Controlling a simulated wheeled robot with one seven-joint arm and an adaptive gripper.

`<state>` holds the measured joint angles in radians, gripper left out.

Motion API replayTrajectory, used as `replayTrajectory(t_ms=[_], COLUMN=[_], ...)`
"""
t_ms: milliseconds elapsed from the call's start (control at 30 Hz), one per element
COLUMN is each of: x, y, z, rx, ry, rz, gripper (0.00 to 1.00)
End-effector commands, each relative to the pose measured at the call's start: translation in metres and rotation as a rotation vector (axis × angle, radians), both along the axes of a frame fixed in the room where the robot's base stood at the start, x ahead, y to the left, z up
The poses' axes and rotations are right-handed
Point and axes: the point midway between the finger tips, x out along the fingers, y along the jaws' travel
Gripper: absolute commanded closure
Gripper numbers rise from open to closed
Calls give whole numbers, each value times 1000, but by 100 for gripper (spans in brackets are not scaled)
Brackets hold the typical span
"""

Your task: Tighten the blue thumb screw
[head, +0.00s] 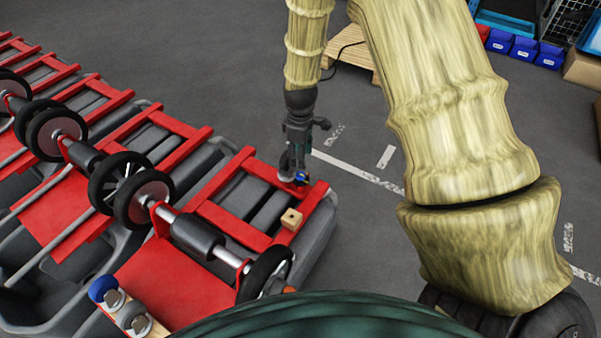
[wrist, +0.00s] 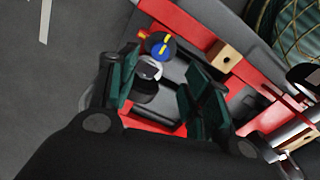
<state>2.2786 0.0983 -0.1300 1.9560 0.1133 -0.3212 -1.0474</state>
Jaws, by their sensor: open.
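A blue thumb screw (head: 301,178) sits on the end of a red frame (head: 232,216), close to the tip of my gripper (head: 292,163). In the wrist view the blue thumb screw (wrist: 158,48) has a yellow bar across its top, with a yellow mark beside it on the red frame. My gripper (wrist: 160,80) is open, its two dark green finger pads apart with nothing held between them. The screw lies just beyond the fingertips in that picture, nearer the left finger. A round silver-grey part (wrist: 149,69) shows between the fingers. The screw's shaft is hidden.
A wooden block with a hole (head: 291,219) stands on the red frame near the screw. Rollers and wheels (head: 143,198) line the tanks at left. A blue knob (head: 103,289) and a grey knob (head: 133,317) sit at lower left. Open floor (head: 350,200) lies right of the tank.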

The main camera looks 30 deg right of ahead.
Motion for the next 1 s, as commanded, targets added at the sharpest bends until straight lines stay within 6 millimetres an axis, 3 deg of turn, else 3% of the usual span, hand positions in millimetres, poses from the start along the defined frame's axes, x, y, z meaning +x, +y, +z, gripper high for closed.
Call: replayTrajectory(t_ms=[500,700,1000], x=[-1,-1,0], y=[0,0,0], z=[-73,-84,-86], rx=[-1,-1,0], ry=[1,1,0], rz=[-1,-1,-2], gripper=[51,51,51])
